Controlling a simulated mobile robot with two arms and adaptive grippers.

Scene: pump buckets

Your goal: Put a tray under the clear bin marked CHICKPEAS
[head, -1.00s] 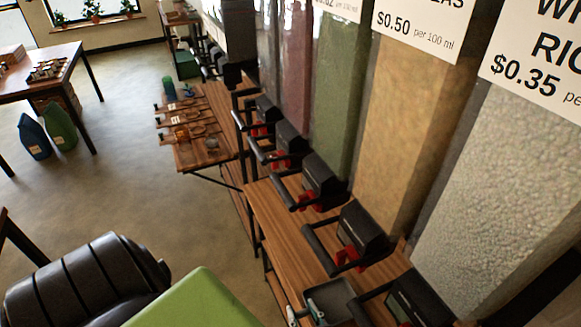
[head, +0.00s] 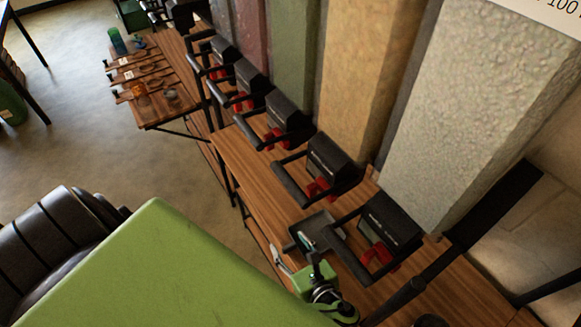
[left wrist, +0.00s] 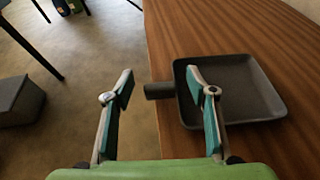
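A dark grey tray (head: 326,224) with a short handle lies on the wooden shelf, beside the dispenser of the pale bin at front right. In the left wrist view the tray (left wrist: 250,92) looks empty, its handle pointing left. My left gripper (head: 292,250) is open at the shelf edge. In the left wrist view the handle end shows between the fingertips (left wrist: 159,88), with no grip on it; whether it touches a finger I cannot tell. No CHICKPEAS label is readable now. The tan bin (head: 370,80) has a black dispenser (head: 330,165) with a red part. My right gripper is out of view.
A pale bin (head: 470,110) stands at right, with greenish (head: 294,50) and reddish bins farther back. Black dispensers with protruding bars line the wooden shelf (head: 255,165). A side table (head: 160,100) with small items stands beyond. Open floor (head: 120,165) lies left of the shelf.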

